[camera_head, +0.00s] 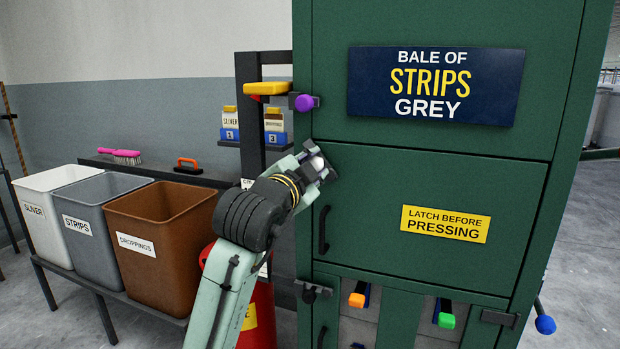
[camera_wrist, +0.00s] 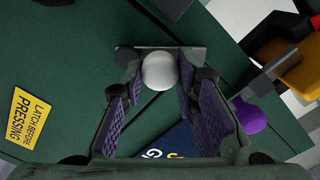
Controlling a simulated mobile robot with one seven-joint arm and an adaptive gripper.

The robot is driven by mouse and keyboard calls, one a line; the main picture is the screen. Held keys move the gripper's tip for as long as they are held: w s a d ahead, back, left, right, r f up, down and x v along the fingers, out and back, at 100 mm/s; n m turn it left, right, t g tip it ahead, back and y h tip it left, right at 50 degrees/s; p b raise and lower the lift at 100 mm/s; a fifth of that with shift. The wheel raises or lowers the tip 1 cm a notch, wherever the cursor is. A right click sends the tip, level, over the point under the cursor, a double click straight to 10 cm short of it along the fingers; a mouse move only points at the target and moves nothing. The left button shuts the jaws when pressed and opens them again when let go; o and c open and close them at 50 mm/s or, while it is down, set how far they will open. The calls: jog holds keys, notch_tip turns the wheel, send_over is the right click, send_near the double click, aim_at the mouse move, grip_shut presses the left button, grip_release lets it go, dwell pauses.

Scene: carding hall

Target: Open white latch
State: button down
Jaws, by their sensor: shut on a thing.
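The white latch has a round white knob (camera_wrist: 159,70) on a dark plate (camera_wrist: 190,53) at the top centre of the wrist view. In the head view the white knob (camera_head: 316,162) shows in small part at the left edge of the green press door (camera_head: 360,200). My gripper (camera_head: 320,168) reaches up to it from below left and hides most of the latch. In the wrist view my gripper (camera_wrist: 160,84) has its purple-padded fingers on either side of the knob, shut on it. The door looks flush with the press front.
A purple knob (camera_head: 304,102) and a yellow handle (camera_head: 268,88) sit just above my gripper. A black door handle (camera_head: 324,229) is below it. Labelled bins, such as the brown one (camera_head: 160,220), stand at left. A red cylinder (camera_head: 262,310) is behind my arm.

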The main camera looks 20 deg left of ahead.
jog(key=shift+d+r+m+b, duration=0.15)
jog(key=shift+m+b, duration=0.1)
jog(key=shift+m, duration=0.35)
jog(key=shift+d+m+b, duration=0.15)
jog(key=shift+m+b, duration=0.1)
jog(key=shift+m, duration=0.35)
jog(key=c, duration=1.3)
grip_release()
jog(key=shift+s, duration=0.1)
jog(key=s, duration=1.2)
jog(key=shift+a, duration=0.15)
jog(key=shift+w, duration=0.1)
